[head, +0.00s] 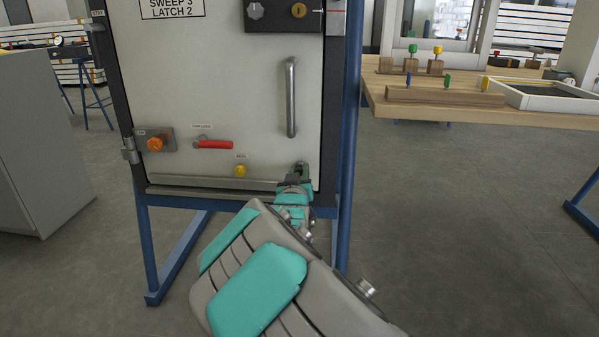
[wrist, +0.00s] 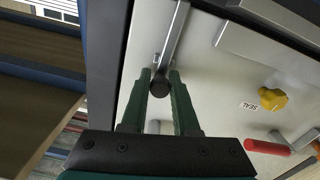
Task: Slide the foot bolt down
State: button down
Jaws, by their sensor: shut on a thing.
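The foot bolt (wrist: 173,40) is a grey metal bar on the lower right of the pale cabinet door (head: 225,100). It has a dark round knob (wrist: 159,87) at one end in the wrist view. My gripper (wrist: 159,76) has its two green fingers on either side of this knob and is shut on it. In the head view my gripper (head: 301,168) is at the door's lower right corner and hides the bolt.
A yellow seal knob (head: 240,171), a red lever (head: 213,145) and an orange knob (head: 155,144) sit low on the door. A vertical handle (head: 291,97) is above my gripper. A wooden workbench (head: 480,115) stands at the right.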

notch_tip(320, 180, down, 3)
jog(key=shift+f+b, duration=0.1)
jog(key=shift+b, duration=0.3)
jog(key=c, duration=0.7)
grip_release()
jog(key=shift+o, duration=0.2)
jog(key=shift+s, duration=0.1)
jog(key=s, duration=0.7)
jog(key=shift+s+a, duration=0.15)
jog(key=shift+s, duration=0.2)
